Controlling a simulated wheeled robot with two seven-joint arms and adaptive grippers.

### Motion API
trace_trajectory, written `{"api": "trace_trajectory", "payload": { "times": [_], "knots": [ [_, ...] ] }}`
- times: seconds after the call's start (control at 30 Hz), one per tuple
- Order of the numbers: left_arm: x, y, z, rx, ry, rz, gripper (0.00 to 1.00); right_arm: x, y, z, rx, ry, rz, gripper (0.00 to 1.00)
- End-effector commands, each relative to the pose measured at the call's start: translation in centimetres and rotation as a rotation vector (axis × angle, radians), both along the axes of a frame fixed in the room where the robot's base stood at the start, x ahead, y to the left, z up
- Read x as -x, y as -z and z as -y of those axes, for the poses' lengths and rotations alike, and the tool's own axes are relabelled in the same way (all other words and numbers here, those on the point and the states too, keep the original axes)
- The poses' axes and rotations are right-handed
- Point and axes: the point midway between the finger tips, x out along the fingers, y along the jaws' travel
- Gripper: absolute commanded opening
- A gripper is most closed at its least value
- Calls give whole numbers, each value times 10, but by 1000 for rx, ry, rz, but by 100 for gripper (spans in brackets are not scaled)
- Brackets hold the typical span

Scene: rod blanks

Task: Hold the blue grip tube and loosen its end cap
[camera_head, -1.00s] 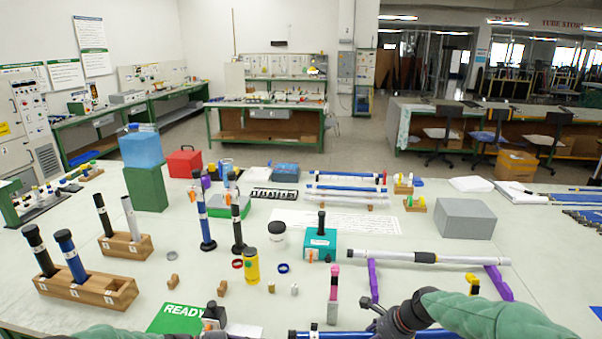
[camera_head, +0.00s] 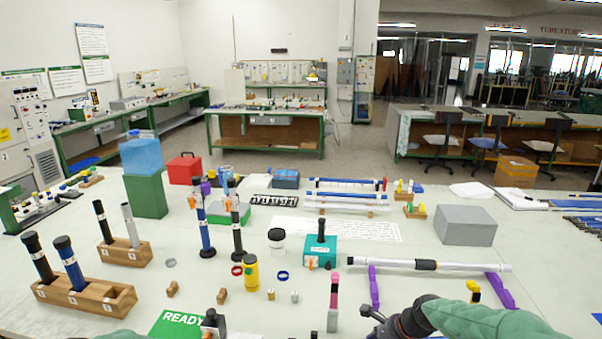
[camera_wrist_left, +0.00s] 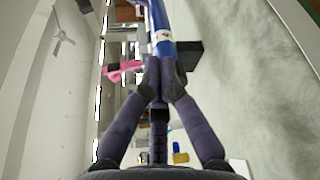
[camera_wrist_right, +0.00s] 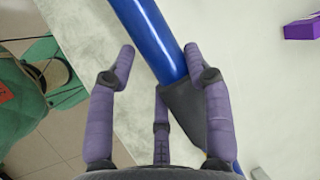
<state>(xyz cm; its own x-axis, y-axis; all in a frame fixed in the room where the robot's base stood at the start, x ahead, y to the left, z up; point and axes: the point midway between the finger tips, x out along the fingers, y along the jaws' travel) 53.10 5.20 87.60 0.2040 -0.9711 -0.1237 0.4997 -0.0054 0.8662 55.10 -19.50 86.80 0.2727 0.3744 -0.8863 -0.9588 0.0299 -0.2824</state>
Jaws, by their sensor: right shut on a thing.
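The blue grip tube (camera_wrist_right: 150,35) runs diagonally through the right wrist view, with a dark sleeve (camera_wrist_right: 184,110) on its lower part. My right gripper (camera_wrist_right: 160,60) is shut on the tube, with a finger on each side. In the head view that gripper's dark wrist (camera_head: 408,318) shows at the bottom, but the fingers and tube are out of frame. In the left wrist view a blue tube (camera_wrist_left: 158,20) with a white band stands just past my left gripper (camera_wrist_left: 163,80). Its fingertips are nearly together; whether they touch the tube is unclear. The end cap cannot be made out.
A wooden rack (camera_head: 85,293) with dark and blue rods stands at the left. A green READY card (camera_head: 178,324) lies at the front. A pale rod (camera_head: 460,267) rests on purple supports (camera_head: 500,290). A teal block (camera_head: 320,252) and yellow bottle (camera_head: 251,275) stand mid-table.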

Motion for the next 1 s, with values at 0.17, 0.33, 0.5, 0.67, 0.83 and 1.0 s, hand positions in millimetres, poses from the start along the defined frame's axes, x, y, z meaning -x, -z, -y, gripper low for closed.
{"api": "trace_trajectory", "payload": {
  "times": [0.17,0.33,0.5,0.67,0.83,1.0],
  "knots": [
    [0,0,0,0,0,0,0,1,1,-1,0,-3,-3,16],
    [-2,1,0,0,-1,-1,0,1,1,-1,0,-4,-3,16],
    [-2,1,0,-1,-2,-1,0,1,1,-1,0,-4,-3,16],
    [-3,-1,-1,-1,-2,0,0,1,1,-1,0,-4,-3,16],
    [-5,-3,-1,-2,-2,2,0,1,1,-1,0,-5,-3,16],
    [-5,-4,-1,-1,-2,1,0,1,1,-1,0,-5,-3,16]
  ]
}}
